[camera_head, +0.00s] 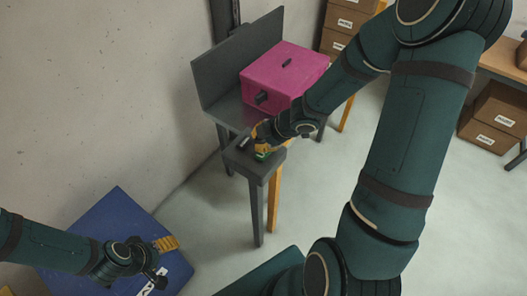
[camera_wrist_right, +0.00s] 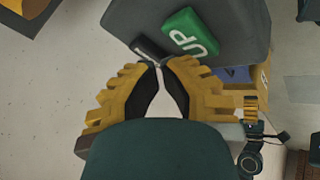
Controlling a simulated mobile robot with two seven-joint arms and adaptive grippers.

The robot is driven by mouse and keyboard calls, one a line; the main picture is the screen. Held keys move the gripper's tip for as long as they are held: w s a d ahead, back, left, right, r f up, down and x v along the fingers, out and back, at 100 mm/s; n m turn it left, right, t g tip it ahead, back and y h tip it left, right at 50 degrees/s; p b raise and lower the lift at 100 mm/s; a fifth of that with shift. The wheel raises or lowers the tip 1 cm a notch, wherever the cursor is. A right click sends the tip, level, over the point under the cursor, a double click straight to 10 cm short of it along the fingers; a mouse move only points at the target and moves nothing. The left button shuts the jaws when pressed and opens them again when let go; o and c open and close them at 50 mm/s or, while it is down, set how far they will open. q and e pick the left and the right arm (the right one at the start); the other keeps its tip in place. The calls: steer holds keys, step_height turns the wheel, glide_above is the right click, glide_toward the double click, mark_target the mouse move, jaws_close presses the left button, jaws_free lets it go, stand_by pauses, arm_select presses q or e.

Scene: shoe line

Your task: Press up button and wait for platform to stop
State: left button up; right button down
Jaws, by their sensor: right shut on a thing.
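The green UP button (camera_wrist_right: 190,32) sits on the top of a dark grey control stand (camera_head: 243,161). A dark button (camera_wrist_right: 149,48) with a white mark lies beside it. My right gripper (camera_wrist_right: 158,66) has its fingertips together at the dark button's near edge, close to the green one. What lies between the tips cannot be made out, nor whether they touch a button. In the head view this gripper (camera_head: 264,138) covers much of the stand top. A grey platform (camera_head: 224,103) with a back panel carries a magenta box (camera_head: 285,72). My left gripper (camera_head: 166,244) is over a blue box (camera_head: 100,221); its fingers are too small to judge.
Cardboard boxes (camera_head: 345,20) are stacked behind the magenta box. More cartons (camera_head: 498,105) stand by a wooden table (camera_head: 505,58) at the right. A bare wall (camera_head: 90,80) fills the left. The pale floor (camera_head: 310,200) in front of the stand is clear.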

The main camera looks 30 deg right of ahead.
steer(key=shift+f, duration=0.1)
stand_by(0.3)
steer(key=shift+f+b, duration=0.35)
